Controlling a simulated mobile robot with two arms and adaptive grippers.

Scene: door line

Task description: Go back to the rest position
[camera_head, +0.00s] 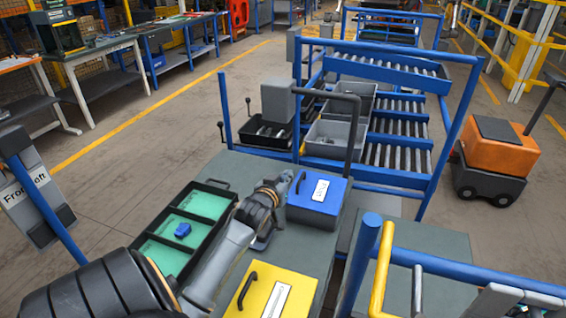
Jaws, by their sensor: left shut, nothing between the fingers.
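My left arm comes in from the lower left and reaches over the grey bench. My left gripper (286,180) is shut and empty at the left edge of the blue box (316,205). I cannot tell whether it touches the box. The blue box has a dark handle and a white label and stands on the bench.
A black tray (212,187) with green compartments holds a small blue piece (182,230). A yellow box (270,296) lies at the bench's near end. Behind the bench, a blue-framed roller rack (400,127) holds grey bins. An orange cart (497,148) stands right.

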